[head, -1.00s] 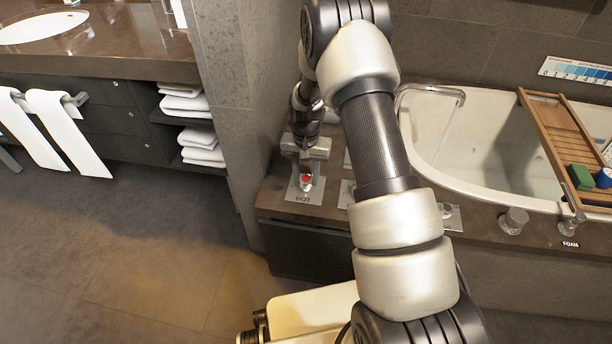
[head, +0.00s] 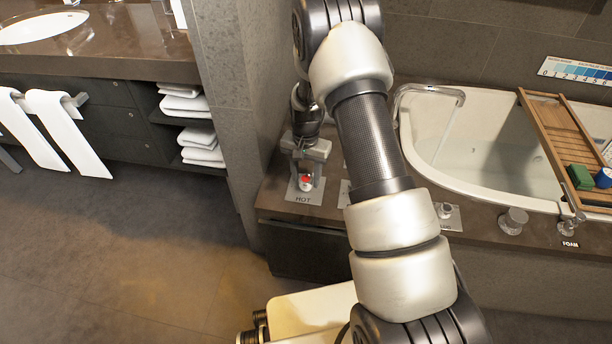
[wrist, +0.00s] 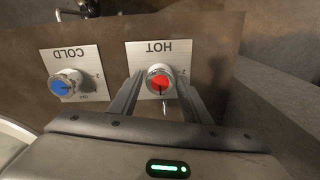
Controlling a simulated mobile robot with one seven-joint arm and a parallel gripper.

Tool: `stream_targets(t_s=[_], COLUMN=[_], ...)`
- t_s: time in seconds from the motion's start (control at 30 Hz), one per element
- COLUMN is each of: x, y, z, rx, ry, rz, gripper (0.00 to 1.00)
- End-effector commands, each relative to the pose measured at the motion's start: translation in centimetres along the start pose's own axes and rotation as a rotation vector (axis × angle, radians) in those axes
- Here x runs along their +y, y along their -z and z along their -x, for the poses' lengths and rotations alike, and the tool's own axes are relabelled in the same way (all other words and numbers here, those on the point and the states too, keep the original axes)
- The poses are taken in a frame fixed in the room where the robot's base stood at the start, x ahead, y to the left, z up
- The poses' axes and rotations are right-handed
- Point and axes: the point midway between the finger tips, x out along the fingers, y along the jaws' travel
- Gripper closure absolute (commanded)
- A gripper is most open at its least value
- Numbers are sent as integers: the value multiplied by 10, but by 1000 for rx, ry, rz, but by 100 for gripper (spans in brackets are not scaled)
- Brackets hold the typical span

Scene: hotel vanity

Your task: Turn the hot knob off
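The hot knob (head: 305,182) has a red cap and sits on a metal plate marked HOT (head: 303,197) at the left end of the tub deck. In the wrist view the red-capped hot knob (wrist: 160,82) lies between the two fingers of my gripper (wrist: 157,92). The fingers stand to either side of it, and gaps seem to show beside the knob, so the gripper looks open around it. In the head view my gripper (head: 305,168) is over the plate, with the red cap showing between its fingers.
The blue-capped cold knob (wrist: 66,85) is on its own plate beside the hot one in the wrist view. The bathtub (head: 480,140) with a wooden caddy (head: 548,130) is at the right. A tiled wall (head: 222,90) rises close at the left.

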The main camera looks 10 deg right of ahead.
Motion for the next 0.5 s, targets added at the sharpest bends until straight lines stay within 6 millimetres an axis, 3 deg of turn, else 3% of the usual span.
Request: stream_targets(t_s=[0.33, 0.5], x=[0, 0], y=[0, 0], z=[1, 18], rx=[0, 2], ry=[0, 1], rz=[0, 1], gripper=[48, 48])
